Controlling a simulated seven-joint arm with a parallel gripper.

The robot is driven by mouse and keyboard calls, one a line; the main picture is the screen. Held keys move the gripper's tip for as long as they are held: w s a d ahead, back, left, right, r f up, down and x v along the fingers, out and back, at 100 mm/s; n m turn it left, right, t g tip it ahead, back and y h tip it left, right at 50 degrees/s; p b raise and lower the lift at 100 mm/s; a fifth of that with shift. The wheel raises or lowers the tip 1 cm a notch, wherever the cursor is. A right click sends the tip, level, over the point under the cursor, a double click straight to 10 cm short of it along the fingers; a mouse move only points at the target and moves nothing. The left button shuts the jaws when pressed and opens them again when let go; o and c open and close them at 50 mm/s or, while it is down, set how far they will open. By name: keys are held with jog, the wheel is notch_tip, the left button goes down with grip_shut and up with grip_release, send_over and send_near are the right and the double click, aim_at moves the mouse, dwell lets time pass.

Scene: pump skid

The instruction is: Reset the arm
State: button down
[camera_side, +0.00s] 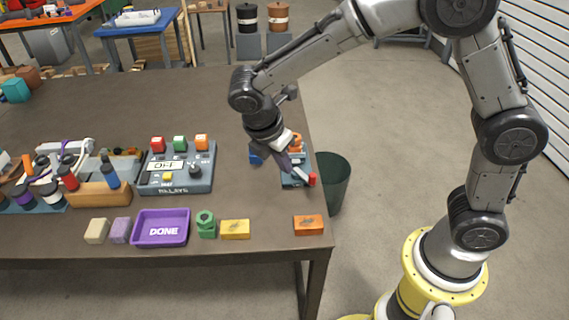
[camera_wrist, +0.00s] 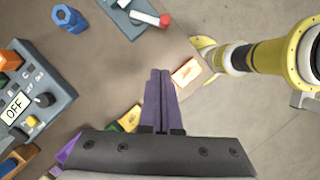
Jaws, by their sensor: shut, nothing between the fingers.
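My gripper (camera_side: 300,178) hangs over the right part of the dark table in the side view, in front of a small blue-grey device (camera_side: 291,181) with a red-tipped lever (camera_side: 312,180). Its two purple fingers are together and hold nothing; they also show closed in the wrist view (camera_wrist: 160,73). In the wrist view, the device (camera_wrist: 122,18) and its white lever with red tip (camera_wrist: 165,20) lie beyond the fingertips, apart from them. My gripper hides part of the device in the side view.
A control box (camera_side: 176,168) with coloured buttons stands left; its display reads OFF in the wrist view. A purple DONE tray (camera_side: 161,228), green part (camera_side: 206,224), yellow block (camera_side: 235,229) and orange block (camera_side: 308,225) line the front edge. A dark green bin (camera_side: 333,183) stands beside the table.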

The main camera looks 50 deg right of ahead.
jog(key=s+d+r+m+t+y, duration=0.1)
jog(key=s+d+r+m+t, duration=0.1)
jog(key=s+d+r+m, duration=0.3)
jog(key=s+d+r+m+t+y, duration=0.1)
jog(key=s+d+r, duration=0.3)
jog(key=r, duration=0.4)
jog(key=s+f+m+t+y, duration=0.2)
jog(key=s+m, duration=0.8)
jog(key=m, duration=0.2)
jog(key=shift+s+a+f+t, duration=0.3)
jog(key=shift+s+a, duration=0.05)
jog(key=shift+a, duration=0.05)
